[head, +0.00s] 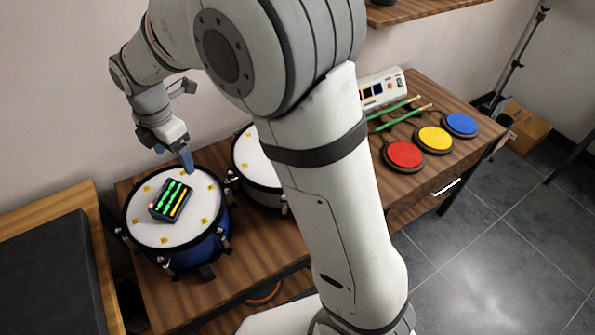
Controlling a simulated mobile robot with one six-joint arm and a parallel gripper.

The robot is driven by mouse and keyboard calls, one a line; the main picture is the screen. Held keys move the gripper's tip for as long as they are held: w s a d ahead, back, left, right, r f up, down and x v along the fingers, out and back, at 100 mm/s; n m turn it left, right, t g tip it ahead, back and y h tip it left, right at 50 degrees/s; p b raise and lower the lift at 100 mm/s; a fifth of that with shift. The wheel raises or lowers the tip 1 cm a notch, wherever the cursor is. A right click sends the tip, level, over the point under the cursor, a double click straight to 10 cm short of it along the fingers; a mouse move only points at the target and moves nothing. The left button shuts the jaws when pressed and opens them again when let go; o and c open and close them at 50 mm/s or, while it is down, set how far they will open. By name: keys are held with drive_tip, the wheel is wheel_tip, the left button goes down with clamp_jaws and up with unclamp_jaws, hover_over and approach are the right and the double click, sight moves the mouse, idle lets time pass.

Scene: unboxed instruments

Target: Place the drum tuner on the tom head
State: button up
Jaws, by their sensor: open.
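The drum tuner (171,200), a small dark box with green and orange lit bars, lies on the white tom head (148,229) of the blue drum (205,250) at the left of the table. It rests near the middle of the head, among small yellow labels. My gripper (188,160) is above the back edge of this drum, behind and to the right of the tuner, apart from it. It is open and holds nothing. One bluish finger shows clearly; the other is mostly hidden.
A second drum (252,165) stands close by, partly hidden by my arm. Red (405,155), yellow (434,139) and blue (461,124) pads, green sticks (400,118) and a white module (383,88) occupy the wooden table's (262,245) right side. A dark-topped box (50,270) is at left.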

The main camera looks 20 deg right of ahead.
drive_tip(key=s+d+r+m+t, duration=0.1)
drive_tip(key=s+d+r+m, duration=0.25)
drive_tip(key=d+m, duration=0.45)
drive_tip(key=s+d+r+m, duration=0.2)
drive_tip(key=s+d+m, duration=0.35)
drive_tip(key=d, duration=0.35)
drive_tip(key=s+d+f+m+t, duration=0.1)
drive_tip(key=s+d+m, duration=0.7)
drive_tip(key=s+m, duration=0.2)
drive_tip(key=shift+d+m+t, duration=0.15)
drive_tip(key=shift+m+t, duration=0.15)
drive_tip(key=shift+m, duration=0.75)
